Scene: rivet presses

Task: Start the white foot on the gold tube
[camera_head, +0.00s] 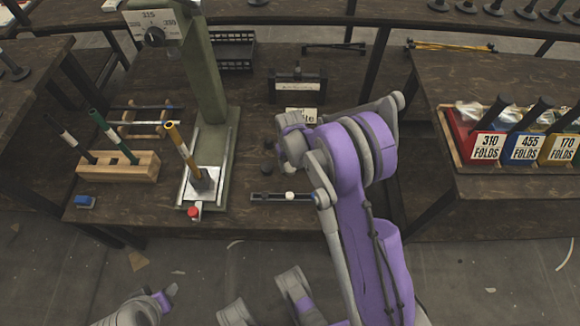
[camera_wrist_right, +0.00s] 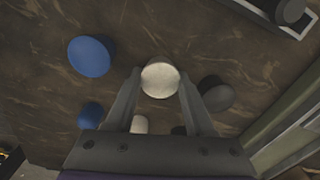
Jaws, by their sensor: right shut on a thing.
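The white foot (camera_wrist_right: 160,80) shows as a pale round disc between the two fingertips of my right gripper (camera_wrist_right: 159,92) in the right wrist view. The gripper is shut on it. In the head view the right gripper (camera_head: 285,166) is mostly hidden by its own purple arm, right of the press, and the foot cannot be made out there. The gold tube (camera_head: 181,146) stands tilted at the press (camera_head: 207,90), its upper end free and its lower end at a dark piece on the bright plate. My left arm shows at the bottom left; its gripper's opening is unclear.
A wooden rack (camera_head: 118,166) with a green and a black tube stands left of the press. A blue piece (camera_head: 85,202) lies near the front edge. A narrow black tray (camera_head: 267,197) lies right of the press. Blue, white and dark round pieces show in the wrist view.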

